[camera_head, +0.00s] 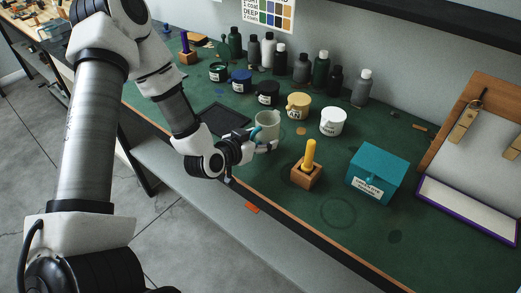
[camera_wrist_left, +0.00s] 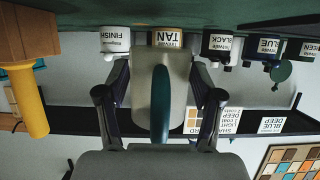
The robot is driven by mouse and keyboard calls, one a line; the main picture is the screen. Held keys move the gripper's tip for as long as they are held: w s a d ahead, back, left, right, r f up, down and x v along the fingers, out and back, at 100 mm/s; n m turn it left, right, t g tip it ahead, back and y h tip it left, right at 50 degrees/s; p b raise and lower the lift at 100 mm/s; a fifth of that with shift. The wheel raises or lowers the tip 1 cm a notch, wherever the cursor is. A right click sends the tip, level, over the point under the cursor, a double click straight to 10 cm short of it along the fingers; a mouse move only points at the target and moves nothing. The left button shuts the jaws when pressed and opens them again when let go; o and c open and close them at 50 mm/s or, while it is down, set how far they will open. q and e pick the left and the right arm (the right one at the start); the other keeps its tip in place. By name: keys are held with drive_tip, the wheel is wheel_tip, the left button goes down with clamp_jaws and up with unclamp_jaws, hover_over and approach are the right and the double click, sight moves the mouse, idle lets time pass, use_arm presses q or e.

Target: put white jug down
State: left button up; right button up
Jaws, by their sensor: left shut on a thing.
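The white jug (camera_head: 268,121) has a pale body and a teal handle. My left gripper (camera_head: 262,146) is shut on it, near the front edge of the green bench top (camera_head: 262,204). In the left wrist view, which is upside down, the jug (camera_wrist_left: 178,88) sits between the two fingers of my left gripper (camera_wrist_left: 160,100), with its teal handle facing the camera. The jug looks upright. I cannot tell whether its base touches the bench. My right gripper is not in view.
Behind the jug stand a tan jar (camera_head: 298,105), a white finish jar (camera_head: 333,121) and a black jar (camera_head: 268,93). A dark flat tray (camera_head: 223,119) lies left. A wooden block with a yellow handle (camera_head: 310,154) and a teal box (camera_head: 378,172) stand right.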

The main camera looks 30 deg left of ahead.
sight(259, 156)
use_arm(q)
wheel_tip(259, 156, down, 3)
drive_tip(key=shift+s+a+f, duration=0.1)
drive_tip(key=shift+s, duration=0.05)
drive_tip(key=shift+f, duration=0.15)
drive_tip(key=o, duration=1.3)
drive_tip(key=shift+c, duration=0.2)
